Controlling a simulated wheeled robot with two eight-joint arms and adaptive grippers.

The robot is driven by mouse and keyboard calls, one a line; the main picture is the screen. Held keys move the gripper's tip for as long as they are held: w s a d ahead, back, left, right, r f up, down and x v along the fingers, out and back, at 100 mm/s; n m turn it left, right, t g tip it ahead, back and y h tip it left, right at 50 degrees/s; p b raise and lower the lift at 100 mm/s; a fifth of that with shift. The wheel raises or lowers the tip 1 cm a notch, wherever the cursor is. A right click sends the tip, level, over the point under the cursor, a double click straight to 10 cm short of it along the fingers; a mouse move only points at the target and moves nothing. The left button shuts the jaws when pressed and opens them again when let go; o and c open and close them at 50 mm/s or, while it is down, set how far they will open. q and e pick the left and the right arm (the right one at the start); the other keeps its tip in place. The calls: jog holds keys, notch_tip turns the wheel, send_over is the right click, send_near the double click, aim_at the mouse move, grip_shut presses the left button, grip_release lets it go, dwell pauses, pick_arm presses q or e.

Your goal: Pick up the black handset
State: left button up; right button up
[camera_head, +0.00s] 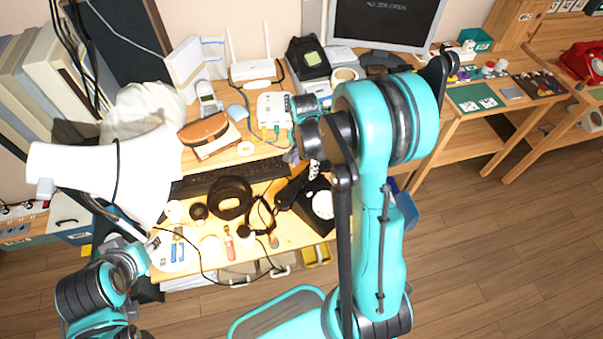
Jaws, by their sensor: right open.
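A black dial phone (319,208) sits at the front right of the lit desk. Its black handset (292,190) lies along the phone's left side, with a coiled cord near its upper end. My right arm reaches over the desk from the right and hides part of the phone. My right gripper (298,156) is open just above and behind the handset, apart from it as far as I can see; its fingers are small and partly hidden by the arm. My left gripper (128,252) is at the lower left, by the desk's left edge; its fingers are unclear.
A white lamp (105,172) covers the desk's left side. A keyboard (230,176), headphones (231,198) and small tools crowd the desk. Another black device (308,58) and a monitor (385,22) stand behind. A red phone (582,62) is on the far right table.

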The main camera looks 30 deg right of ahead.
aim_at(306, 176)
jog(key=f+b, duration=0.1)
jog(key=f, duration=0.1)
jog(key=f+b, duration=0.1)
jog(key=f, duration=0.1)
jog(key=f+b, duration=0.1)
jog(key=f, duration=0.1)
jog(key=shift+s+d+f, duration=0.2)
jog(key=shift+s+f, duration=0.15)
jog(key=shift+s, duration=0.05)
jog(key=shift+r, duration=0.1)
jog(key=shift+c, duration=0.7)
grip_shut()
